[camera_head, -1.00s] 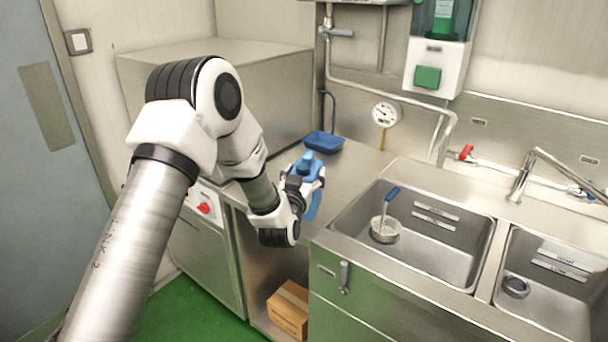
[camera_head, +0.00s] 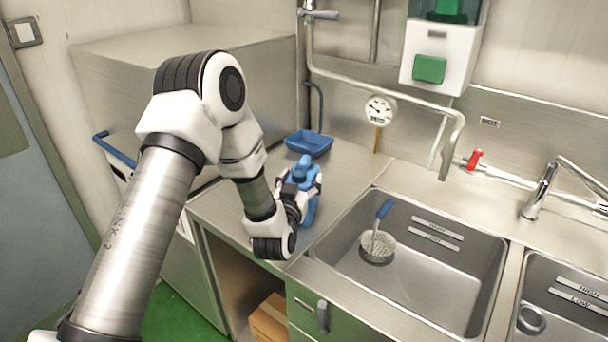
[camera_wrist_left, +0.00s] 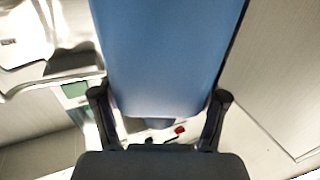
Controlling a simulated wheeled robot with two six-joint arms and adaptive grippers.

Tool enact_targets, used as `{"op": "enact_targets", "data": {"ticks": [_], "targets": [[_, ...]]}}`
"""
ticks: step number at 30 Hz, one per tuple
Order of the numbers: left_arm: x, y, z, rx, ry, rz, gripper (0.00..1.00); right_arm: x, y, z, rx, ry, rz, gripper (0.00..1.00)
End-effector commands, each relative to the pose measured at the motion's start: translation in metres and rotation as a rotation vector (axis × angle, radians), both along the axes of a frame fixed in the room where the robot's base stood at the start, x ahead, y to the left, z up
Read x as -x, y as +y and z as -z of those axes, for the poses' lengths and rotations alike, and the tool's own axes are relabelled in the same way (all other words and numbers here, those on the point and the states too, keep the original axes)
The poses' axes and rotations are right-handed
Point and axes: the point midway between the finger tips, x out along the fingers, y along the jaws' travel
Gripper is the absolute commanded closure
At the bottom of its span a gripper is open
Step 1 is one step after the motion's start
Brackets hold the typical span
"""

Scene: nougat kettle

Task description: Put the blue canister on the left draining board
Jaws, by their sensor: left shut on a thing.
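The blue canister (camera_head: 308,208) is upright at the left draining board (camera_head: 350,168), the bare steel top left of the sinks. My left gripper (camera_head: 299,190) is shut on the canister from the left and hides part of it. I cannot tell whether its base touches the board. In the left wrist view, the canister (camera_wrist_left: 168,55) fills the upper middle, between the two dark fingers of my left gripper (camera_wrist_left: 160,103). My right gripper is not in view.
A large steel cabinet (camera_head: 190,95) stands at the back left. A cardboard box (camera_head: 270,322) sits below.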

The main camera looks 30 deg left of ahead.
Motion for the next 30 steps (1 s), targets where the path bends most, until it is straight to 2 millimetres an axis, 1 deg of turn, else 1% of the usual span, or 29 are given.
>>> {"op": "enact_targets", "data": {"ticks": [2,3,4,5,14,17,20,23,27,29,30], "targets": [[0.0,0.0,-0.002,-0.001,-0.001,0.0,0.97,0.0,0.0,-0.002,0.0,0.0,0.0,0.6],[0.0,0.0,0.001,0.0,0.006,0.0,0.2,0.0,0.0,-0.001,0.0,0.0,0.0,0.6],[0.0,0.0,0.001,0.0,0.007,0.0,0.1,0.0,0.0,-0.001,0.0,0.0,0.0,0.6],[0.0,0.0,0.001,0.0,0.007,0.0,0.02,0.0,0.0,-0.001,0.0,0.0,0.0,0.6],[0.0,0.0,0.0,0.001,0.005,0.0,0.02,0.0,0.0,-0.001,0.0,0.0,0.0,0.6],[0.004,-0.002,0.001,0.001,0.006,0.001,0.02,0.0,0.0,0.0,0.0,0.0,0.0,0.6],[0.018,-0.006,0.003,0.001,0.007,0.001,0.02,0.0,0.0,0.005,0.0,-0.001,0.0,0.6],[0.04,-0.014,0.005,0.002,0.008,0.002,0.02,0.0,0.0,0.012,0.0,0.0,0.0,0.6],[0.075,-0.026,0.006,0.002,0.008,0.002,0.02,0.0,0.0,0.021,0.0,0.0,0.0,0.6],[0.088,-0.03,0.005,0.0,0.007,0.002,0.02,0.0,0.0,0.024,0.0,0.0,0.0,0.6],[0.096,-0.033,0.0,-0.001,0.011,0.002,0.02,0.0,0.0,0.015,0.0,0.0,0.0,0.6]]}}
